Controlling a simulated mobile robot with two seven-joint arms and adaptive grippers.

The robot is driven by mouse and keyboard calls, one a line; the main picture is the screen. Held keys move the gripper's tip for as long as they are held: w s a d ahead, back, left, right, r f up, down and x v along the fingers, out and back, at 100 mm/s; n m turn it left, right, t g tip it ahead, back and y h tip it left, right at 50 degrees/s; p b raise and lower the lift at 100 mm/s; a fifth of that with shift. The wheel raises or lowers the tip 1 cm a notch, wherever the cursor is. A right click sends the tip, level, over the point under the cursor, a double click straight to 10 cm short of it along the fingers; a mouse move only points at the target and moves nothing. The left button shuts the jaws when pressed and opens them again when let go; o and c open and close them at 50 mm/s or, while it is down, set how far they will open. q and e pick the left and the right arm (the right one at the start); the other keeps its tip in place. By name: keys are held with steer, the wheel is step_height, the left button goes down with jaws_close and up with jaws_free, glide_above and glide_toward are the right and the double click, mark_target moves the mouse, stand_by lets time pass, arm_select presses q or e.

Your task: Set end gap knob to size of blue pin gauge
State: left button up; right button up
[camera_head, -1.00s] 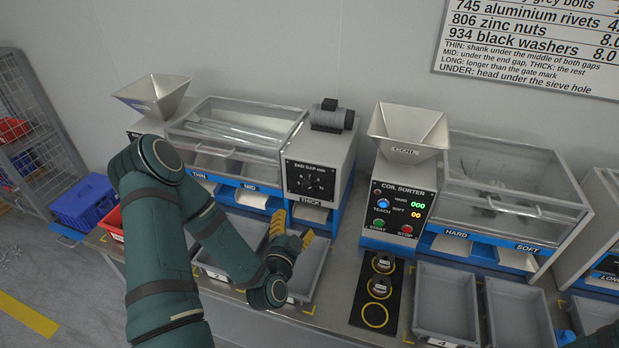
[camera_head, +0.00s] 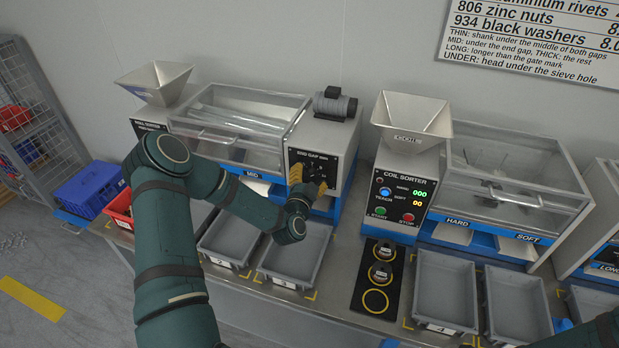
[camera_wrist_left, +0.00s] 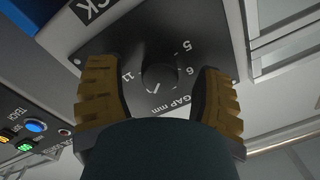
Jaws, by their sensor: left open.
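The end gap panel (camera_head: 330,158) is a black plate with white markings on the front of the roll sorter. In the left wrist view the round black end gap knob (camera_wrist_left: 160,76) shows its white pointer line, with 5, 6 and 11 legible on the dial around it. My left gripper (camera_head: 308,180) is in front of this panel. In the left wrist view its open yellow-brown fingers (camera_wrist_left: 156,80) stand on either side of the knob, with space between them and it. I cannot make out a blue pin gauge. My right gripper is outside the views.
Grey trays (camera_head: 297,251) stand below the sorter, with a red bin (camera_head: 120,207) and blue crate (camera_head: 88,190) to the left. The coil sorter (camera_head: 406,188) stands to the right, behind a black ringed strip (camera_head: 361,298). A sign (camera_head: 540,40) hangs on the wall.

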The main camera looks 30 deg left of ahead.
arm_select(q)
jaws_close()
